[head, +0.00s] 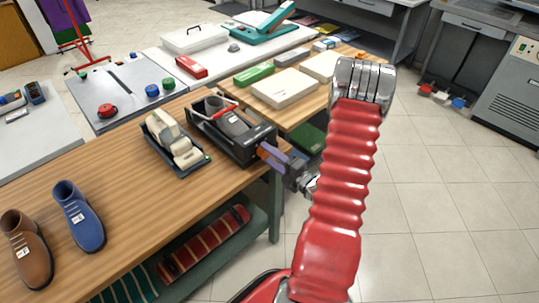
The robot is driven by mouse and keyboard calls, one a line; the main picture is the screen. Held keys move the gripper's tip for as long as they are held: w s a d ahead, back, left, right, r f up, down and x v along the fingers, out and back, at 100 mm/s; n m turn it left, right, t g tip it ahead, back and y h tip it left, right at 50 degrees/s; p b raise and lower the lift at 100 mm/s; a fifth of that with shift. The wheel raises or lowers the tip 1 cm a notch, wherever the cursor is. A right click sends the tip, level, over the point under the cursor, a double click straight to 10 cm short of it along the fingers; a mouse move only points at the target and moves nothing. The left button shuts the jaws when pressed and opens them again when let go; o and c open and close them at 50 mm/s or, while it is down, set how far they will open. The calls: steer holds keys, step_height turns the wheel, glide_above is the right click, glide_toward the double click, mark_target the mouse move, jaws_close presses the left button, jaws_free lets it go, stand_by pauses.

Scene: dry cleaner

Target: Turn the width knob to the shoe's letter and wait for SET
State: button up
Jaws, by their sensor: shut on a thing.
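A black shoe-stretching machine (262,133) stands at the right end of the wooden counter, with a red bar across its top and a dark grey shoe (233,121) in it. My gripper (266,153) reaches from the right to the machine's near right end. Its purple-grey fingers are shut on what appears to be the width knob, which they hide. The knob's mark, the shoe's letter and any SET sign cannot be read. A brown shoe (24,250) and a blue shoe (80,218) stand at the counter's left, each with a white tag too small to read.
A dark device with a beige body (175,140) stands left of the machine. The wooden counter (130,175) is clear between it and the shoes. Boxes stand on the table behind. The tiled floor at right is free.

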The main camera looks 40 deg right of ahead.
steer(key=m, duration=0.6)
steer(key=shift+d+f+m, duration=0.1)
steer(key=shift+f+m, duration=0.1)
steer(key=shift+m, duration=0.2)
steer(key=o, duration=0.8)
steer(key=shift+c, duration=0.2)
steer(key=shift+r, duration=0.1)
steer(key=s, duration=1.4)
steer(key=shift+d, duration=0.15)
